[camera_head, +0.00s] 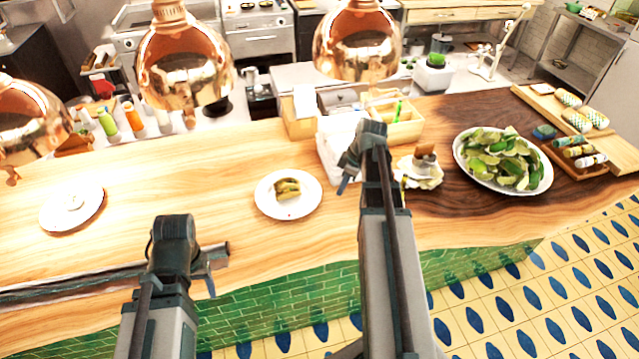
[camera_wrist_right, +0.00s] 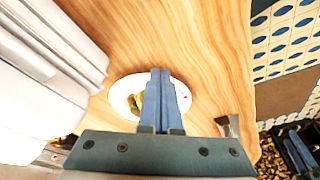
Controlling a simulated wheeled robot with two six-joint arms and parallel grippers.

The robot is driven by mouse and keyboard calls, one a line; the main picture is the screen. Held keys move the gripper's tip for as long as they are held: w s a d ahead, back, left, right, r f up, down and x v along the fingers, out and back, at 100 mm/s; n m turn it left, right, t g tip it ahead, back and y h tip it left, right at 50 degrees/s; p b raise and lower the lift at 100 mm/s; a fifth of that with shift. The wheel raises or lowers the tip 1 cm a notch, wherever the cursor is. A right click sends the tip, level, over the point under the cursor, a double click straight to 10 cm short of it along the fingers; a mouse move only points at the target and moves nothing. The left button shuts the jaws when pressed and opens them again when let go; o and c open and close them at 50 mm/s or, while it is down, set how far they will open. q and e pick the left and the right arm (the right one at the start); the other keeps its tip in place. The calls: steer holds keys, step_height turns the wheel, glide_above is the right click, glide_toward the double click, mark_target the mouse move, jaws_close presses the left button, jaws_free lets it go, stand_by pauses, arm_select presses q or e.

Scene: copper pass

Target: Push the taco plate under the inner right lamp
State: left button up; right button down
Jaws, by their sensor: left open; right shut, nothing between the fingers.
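The taco plate (camera_head: 288,194) is a round white plate with a taco (camera_head: 287,188) on it, on the wooden counter in the head view. Three copper lamps show there: one at the left edge (camera_head: 30,120), one in the middle (camera_head: 185,70) and one further right (camera_head: 358,45); the plate lies nearer than the last two and between them sideways. My right gripper (camera_head: 345,183) is shut and empty just right of the plate. In the right wrist view its fingers (camera_wrist_right: 162,90) overlap the plate (camera_wrist_right: 180,92); contact cannot be told. My left gripper (camera_head: 212,270) is open by the counter's front edge.
Another white plate (camera_head: 72,208) lies at the left. The counter between the two white plates is clear.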

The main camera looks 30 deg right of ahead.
mark_target(247, 186)
steer(key=f+b, duration=0.3)
steer(key=w+f+b, duration=0.1)
steer(key=f+b, duration=0.2)
steer(key=w+f+b, duration=0.1)
steer(key=f+b, duration=0.2)
steer(key=shift+w+d+b, duration=0.15)
steer(key=shift+d+b, duration=0.1)
steer(key=shift+b, duration=0.05)
steer(key=shift+w+a+f, duration=0.15)
steer(key=shift+w+a, duration=0.05)
steer(key=shift+w, duration=0.05)
steer(key=shift+w+a+r, duration=0.25)
steer(key=shift+w+a, duration=0.55)
steer(key=shift+a, duration=0.05)
arm_select(q)
step_height(247, 186, down, 9)
steer(key=shift+w, duration=0.3)
arm_select(e)
steer(key=shift+w+a, duration=0.4)
steer(key=shift+w, duration=0.05)
steer(key=w+a, duration=0.9)
steer(key=w, duration=0.1)
steer(key=w+a, duration=1)
steer(key=shift+s+d, duration=0.1)
steer(key=shift+s, duration=0.05)
